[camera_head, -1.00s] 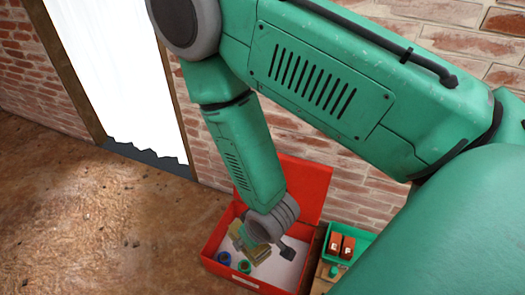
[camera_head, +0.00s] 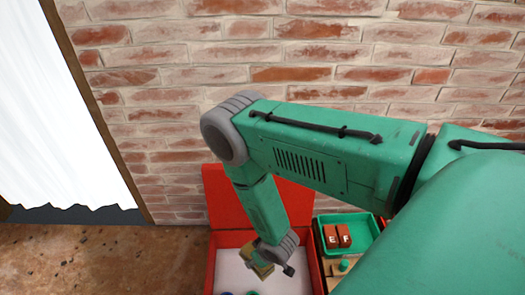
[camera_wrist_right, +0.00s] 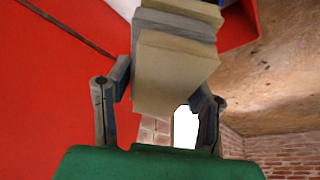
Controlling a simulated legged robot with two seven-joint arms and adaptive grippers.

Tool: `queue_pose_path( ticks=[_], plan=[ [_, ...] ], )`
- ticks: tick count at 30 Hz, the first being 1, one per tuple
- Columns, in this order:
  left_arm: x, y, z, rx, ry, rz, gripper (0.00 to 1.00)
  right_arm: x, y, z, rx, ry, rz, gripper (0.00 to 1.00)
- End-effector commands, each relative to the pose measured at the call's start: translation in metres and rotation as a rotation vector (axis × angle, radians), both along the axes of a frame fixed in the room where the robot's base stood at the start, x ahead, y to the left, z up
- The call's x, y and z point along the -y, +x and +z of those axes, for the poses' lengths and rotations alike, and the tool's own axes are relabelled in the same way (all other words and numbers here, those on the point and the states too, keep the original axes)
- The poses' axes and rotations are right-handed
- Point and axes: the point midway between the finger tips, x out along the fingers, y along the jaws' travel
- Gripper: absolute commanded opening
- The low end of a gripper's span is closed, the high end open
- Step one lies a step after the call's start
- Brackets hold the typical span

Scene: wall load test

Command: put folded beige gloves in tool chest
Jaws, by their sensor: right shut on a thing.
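The red tool chest (camera_head: 213,262) stands against the brick wall with its lid (camera_head: 226,197) raised; its pale floor shows inside. My right gripper (camera_head: 266,262) points down over the chest opening, shut on the folded beige gloves (camera_head: 257,271). In the right wrist view the gloves (camera_wrist_right: 172,80) are a beige stack with a grey layer, between the fingers of my right gripper (camera_wrist_right: 160,100). The chest's red surface (camera_wrist_right: 60,80) fills the left of that view. I cannot tell whether the gloves touch the chest floor. My left gripper is not in view.
A blue round item (camera_head: 226,293) and a green one (camera_head: 252,293) lie in the chest at the picture's bottom edge. Right of the chest are a green tray (camera_head: 364,232) with red blocks marked E and F (camera_head: 337,236). Brown ground (camera_head: 110,262) is open at left.

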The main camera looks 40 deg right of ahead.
Motion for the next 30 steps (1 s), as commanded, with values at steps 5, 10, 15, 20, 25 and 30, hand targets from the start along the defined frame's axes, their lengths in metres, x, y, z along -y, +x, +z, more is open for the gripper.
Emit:
queue_pose_path(
  ticks=[5,10,15,20,25,30],
  plan=[
    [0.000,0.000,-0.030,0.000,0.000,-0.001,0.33,0.025,-0.019,-0.090,-0.007,-0.020,0.031,0.16],
    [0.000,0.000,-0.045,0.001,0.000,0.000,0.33,0.045,-0.038,-0.144,-0.010,-0.033,0.063,0.16],
    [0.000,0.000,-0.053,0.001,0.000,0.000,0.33,0.056,-0.050,-0.172,-0.011,-0.036,0.087,0.16],
    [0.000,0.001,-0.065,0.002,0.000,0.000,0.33,0.060,-0.053,-0.198,-0.012,-0.035,0.092,0.16],
    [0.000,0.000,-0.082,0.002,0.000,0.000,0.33,0.060,-0.053,-0.230,-0.013,-0.037,0.094,0.16],
    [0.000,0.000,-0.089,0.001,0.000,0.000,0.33,0.059,-0.053,-0.242,-0.012,-0.037,0.092,0.16]
  ],
)
